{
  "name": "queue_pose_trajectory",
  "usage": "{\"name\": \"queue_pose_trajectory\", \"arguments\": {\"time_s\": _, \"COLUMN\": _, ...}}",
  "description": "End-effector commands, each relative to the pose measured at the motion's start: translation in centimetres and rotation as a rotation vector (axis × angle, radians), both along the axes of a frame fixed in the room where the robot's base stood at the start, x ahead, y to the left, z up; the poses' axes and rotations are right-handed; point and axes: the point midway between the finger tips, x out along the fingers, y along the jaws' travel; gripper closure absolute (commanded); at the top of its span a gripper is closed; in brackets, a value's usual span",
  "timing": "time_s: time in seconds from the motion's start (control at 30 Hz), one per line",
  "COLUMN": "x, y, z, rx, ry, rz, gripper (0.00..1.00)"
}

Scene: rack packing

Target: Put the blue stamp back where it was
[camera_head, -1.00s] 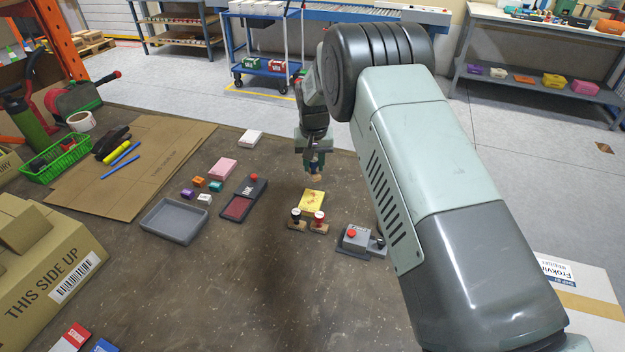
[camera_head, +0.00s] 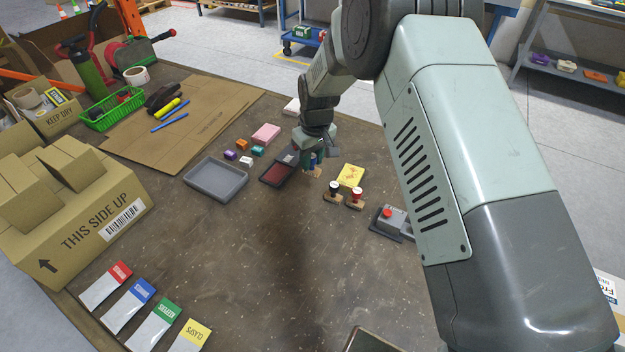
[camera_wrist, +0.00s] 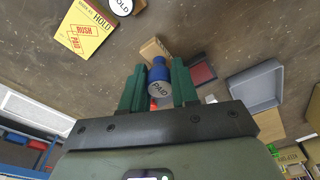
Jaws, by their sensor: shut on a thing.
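My gripper (camera_head: 313,160) is shut on the blue stamp, near the right end of the red ink pad (camera_head: 275,174). In the wrist view the blue stamp (camera_wrist: 159,73) has a blue handle marked PAID and a wooden base (camera_wrist: 154,48), between the green fingers. The stamp looks about upright; I cannot tell whether its base touches the table. To its right stand a dark-handled stamp (camera_head: 334,189) and a red-handled stamp (camera_head: 356,195), side by side, in front of a yellow card (camera_head: 350,176).
A grey tray (camera_head: 191,178) lies left of the ink pad, with small coloured blocks (camera_head: 241,145) and a pink block (camera_head: 266,134) behind. A grey device with a red button (camera_head: 392,217) is at the right. The table front is mostly clear, with coloured packets (camera_head: 155,317) at the left.

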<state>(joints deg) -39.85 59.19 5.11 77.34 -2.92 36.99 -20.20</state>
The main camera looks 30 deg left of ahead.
Motion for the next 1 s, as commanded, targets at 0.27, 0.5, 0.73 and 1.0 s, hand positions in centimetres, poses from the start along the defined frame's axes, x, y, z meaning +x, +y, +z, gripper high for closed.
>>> {"name": "queue_pose_trajectory", "arguments": {"time_s": 0.27, "x": 0.1, "y": 0.0, "z": -3.1, "rx": 0.000, "ry": -0.001, "rz": -0.003, "gripper": 0.90}}
{"name": "queue_pose_trajectory", "arguments": {"time_s": 0.5, "x": 0.0, "y": -0.1, "z": -6.2, "rx": -0.001, "ry": 0.000, "rz": -0.004, "gripper": 0.90}}
{"name": "queue_pose_trajectory", "arguments": {"time_s": 0.73, "x": 0.1, "y": 0.0, "z": -6.4, "rx": 0.000, "ry": -0.002, "rz": -0.004, "gripper": 0.90}}
{"name": "queue_pose_trajectory", "arguments": {"time_s": 1.0, "x": 0.1, "y": 0.0, "z": -6.7, "rx": 0.000, "ry": -0.002, "rz": -0.005, "gripper": 0.55}}
